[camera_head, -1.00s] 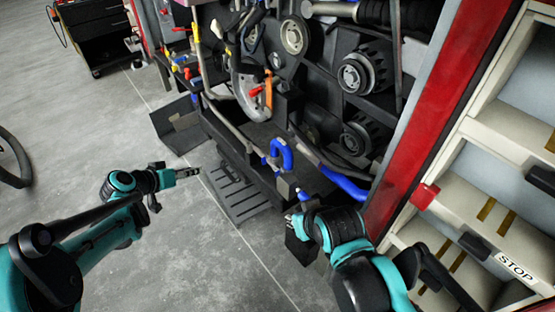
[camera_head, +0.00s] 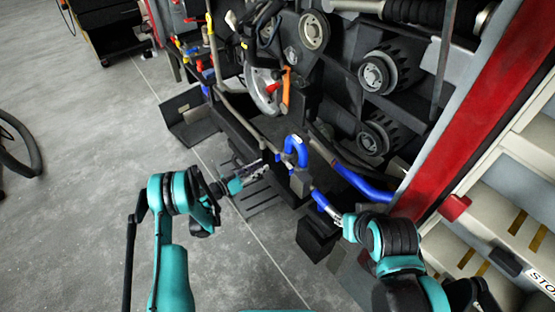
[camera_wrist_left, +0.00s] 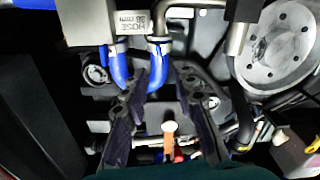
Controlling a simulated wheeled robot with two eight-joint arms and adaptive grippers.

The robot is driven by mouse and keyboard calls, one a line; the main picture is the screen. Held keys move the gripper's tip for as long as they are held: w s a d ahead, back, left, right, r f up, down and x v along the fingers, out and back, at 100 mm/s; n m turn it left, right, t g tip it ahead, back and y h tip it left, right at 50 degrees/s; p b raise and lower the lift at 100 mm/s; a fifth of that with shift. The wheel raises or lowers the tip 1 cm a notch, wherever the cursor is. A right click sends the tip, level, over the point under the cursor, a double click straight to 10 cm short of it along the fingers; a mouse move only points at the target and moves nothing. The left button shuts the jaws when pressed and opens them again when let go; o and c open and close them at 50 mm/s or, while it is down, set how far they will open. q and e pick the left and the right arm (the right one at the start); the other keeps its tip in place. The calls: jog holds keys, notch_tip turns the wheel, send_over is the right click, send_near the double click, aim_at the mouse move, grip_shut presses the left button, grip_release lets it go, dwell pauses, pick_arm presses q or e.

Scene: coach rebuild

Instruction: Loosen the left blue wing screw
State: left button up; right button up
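A small blue part that may be the left blue wing screw (camera_head: 279,157) shows at the foot of the curved blue hose (camera_head: 297,146) in the head view. A second small blue part (camera_head: 320,199) sits lower right. My left gripper (camera_head: 264,167) points at the left blue part from the left, close to it, with nothing visible in its grasp. In the left wrist view its fingers (camera_wrist_left: 161,82) are spread apart in front of blue hoses (camera_wrist_left: 118,68). My right gripper (camera_head: 330,208) is beside the second blue part; contact and finger opening are unclear.
The engine bay holds pulleys (camera_head: 379,76), an orange handle (camera_head: 286,88) and another blue hose (camera_head: 362,184). A red post (camera_head: 441,165) and steps stand at right.

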aim_at(279, 157)
pick_arm(q)
jog(key=b+x, duration=0.1)
jog(key=x, duration=0.5)
jog(key=shift+w+d+b, duration=0.25)
jog(key=shift+b, duration=0.15)
grip_shut()
